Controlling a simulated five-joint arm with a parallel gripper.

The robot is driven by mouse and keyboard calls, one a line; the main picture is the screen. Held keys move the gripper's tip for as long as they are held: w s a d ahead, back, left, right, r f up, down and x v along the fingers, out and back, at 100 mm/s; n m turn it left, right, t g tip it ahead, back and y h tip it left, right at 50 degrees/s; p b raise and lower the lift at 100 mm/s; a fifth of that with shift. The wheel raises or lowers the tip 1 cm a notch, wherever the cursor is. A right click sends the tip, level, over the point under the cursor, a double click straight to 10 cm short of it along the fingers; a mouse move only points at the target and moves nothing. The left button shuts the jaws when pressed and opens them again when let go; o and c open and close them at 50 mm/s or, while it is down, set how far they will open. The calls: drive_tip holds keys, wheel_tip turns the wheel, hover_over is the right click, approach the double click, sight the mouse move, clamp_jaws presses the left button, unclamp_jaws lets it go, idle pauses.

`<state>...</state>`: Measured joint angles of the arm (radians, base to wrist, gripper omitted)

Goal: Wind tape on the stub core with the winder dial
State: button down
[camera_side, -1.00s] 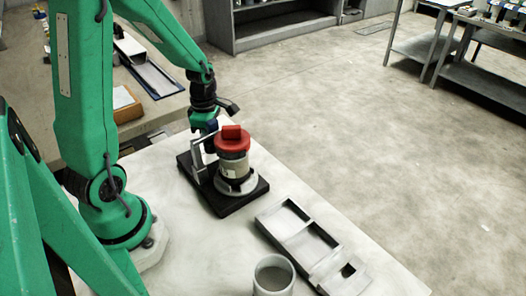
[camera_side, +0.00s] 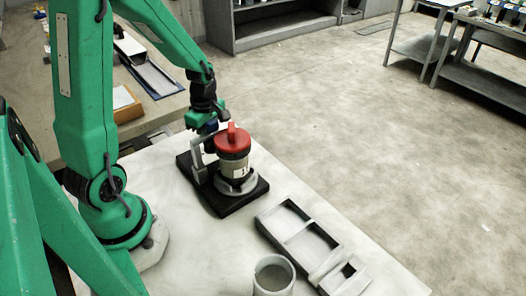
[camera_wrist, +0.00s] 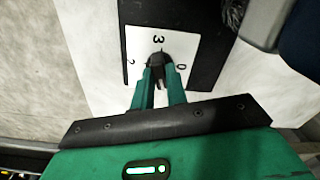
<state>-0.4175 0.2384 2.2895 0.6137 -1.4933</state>
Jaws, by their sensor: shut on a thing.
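The winder (camera_side: 252,198) is a black base on the white table in the side view, with a grey frame at its left. A pale upright cylinder under a red cap (camera_side: 232,142) stands on it; I cannot tell for sure whether it is the stub core. In the wrist view, the black dial knob (camera_wrist: 157,60) sits on a white plate marked 3, 2 and 0. My gripper (camera_wrist: 158,78) has its two green fingers shut on this knob, whose tip is toward the 3. In the side view the fingertips are hidden behind the winder.
A grey tray with compartments (camera_side: 285,243) and a grey cup (camera_side: 289,267) stand at the front of the table. The table between winder and tray is clear.

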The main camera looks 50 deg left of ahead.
drive_tip(key=c, duration=1.4)
unclamp_jaws()
drive_tip(key=shift+r, duration=0.1)
drive_tip(key=shift+r, duration=3.85)
